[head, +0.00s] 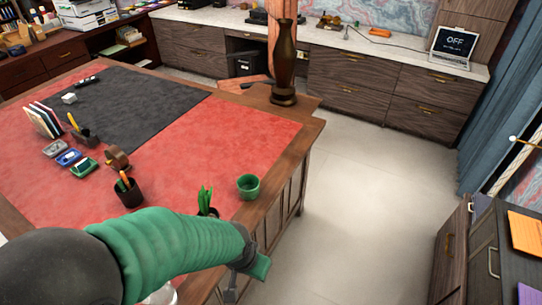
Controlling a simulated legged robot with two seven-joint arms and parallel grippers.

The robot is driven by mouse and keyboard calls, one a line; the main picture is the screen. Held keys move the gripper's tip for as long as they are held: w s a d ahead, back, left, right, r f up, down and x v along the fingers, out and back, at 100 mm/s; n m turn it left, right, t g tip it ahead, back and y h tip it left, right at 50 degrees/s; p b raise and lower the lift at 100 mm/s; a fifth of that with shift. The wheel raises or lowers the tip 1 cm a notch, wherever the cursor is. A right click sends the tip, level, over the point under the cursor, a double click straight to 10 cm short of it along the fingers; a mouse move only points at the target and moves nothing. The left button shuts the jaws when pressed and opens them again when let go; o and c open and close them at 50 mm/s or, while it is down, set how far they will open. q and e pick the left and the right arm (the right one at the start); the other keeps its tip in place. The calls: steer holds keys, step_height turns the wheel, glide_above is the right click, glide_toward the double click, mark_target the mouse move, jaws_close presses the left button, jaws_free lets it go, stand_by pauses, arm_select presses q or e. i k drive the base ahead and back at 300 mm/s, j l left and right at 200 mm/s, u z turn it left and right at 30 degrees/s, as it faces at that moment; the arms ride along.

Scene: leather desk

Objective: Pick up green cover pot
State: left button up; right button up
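A small green pot (248,188) stands upright on the red leather desk top (190,150), near its right edge. It looks open at the top, and nothing touches it. Just left of it, a green plant (206,198) stands at the desk, its lower part hidden behind my arm. My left arm, in a green sleeve, reaches in from the bottom left. My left gripper (247,277) is at the desk's near right edge, below the pot in the picture and apart from it. Its fingers are small and partly hidden, so I cannot tell their opening. My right gripper is not in view.
A dark pencil cup (128,193), a tape dispenser (117,158) and stamp pads (69,158) sit left on the desk. A tall brown vase (284,65) stands at the far corner. Drawers with an orange folder (524,233) stand right. The floor between is clear.

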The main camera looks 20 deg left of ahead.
mark_target(248, 185)
steer(key=i+u, duration=0.1)
steer(key=i, duration=0.5)
steer(key=i+l+u, duration=0.1)
steer(key=i, duration=0.5)
steer(key=i+l, duration=0.15)
steer(key=i, duration=0.45)
steer(key=i+l+u, duration=0.15)
steer(key=i, duration=0.45)
steer(key=u, duration=1.35)
steer(key=l+u, duration=0.15)
steer(key=u, duration=0.3)
steer(key=i+u, duration=0.1)
steer(key=u, duration=0.8)
steer(key=l+u, duration=0.1)
steer(key=u, duration=0.85)
